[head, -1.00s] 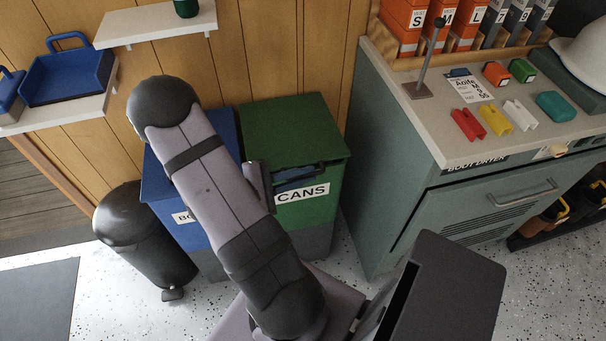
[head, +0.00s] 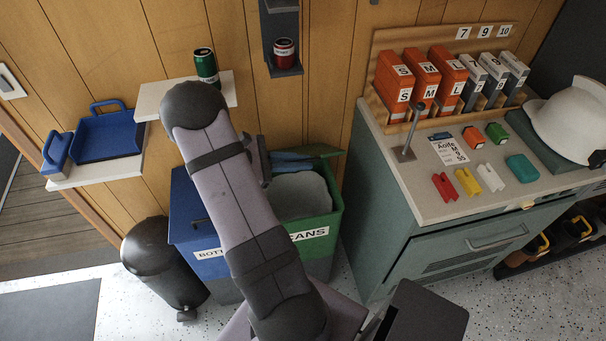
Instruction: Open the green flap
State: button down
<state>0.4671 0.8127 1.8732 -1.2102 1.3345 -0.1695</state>
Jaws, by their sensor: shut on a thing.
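The green bin (head: 318,232) labelled CANS stands against the wood wall. Its green flap (head: 326,153) is raised at the back and seen nearly edge-on. The bin's mouth is uncovered and shows a grey inside (head: 303,195). My gripper (head: 291,162) is at the flap, above the back of the mouth, and is shut on it. My arm hides part of the gripper and the bin's left side, so the exact grip cannot be made out.
A blue bin (head: 188,212) stands left of the green one, with a black pedal bin (head: 160,262) beyond it. A shelf (head: 150,102) holds a green can (head: 206,66). A red can (head: 284,52) sits in a wall holder. A grey cabinet (head: 388,220) stands close on the right.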

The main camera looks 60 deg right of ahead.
jog(key=w+d+r+p, duration=0.1)
jog(key=w+d+r, duration=0.6)
jog(key=r, duration=0.1)
jog(key=shift+w+d+p, duration=0.15)
jog(key=shift+p, duration=0.25)
jog(key=c, duration=1.8)
grip_release()
jog(key=shift+c, duration=0.2)
jog(key=b+v, duration=0.2)
jog(key=v, duration=0.5)
jog(key=shift+w, duration=0.15)
jog(key=shift+r, duration=0.1)
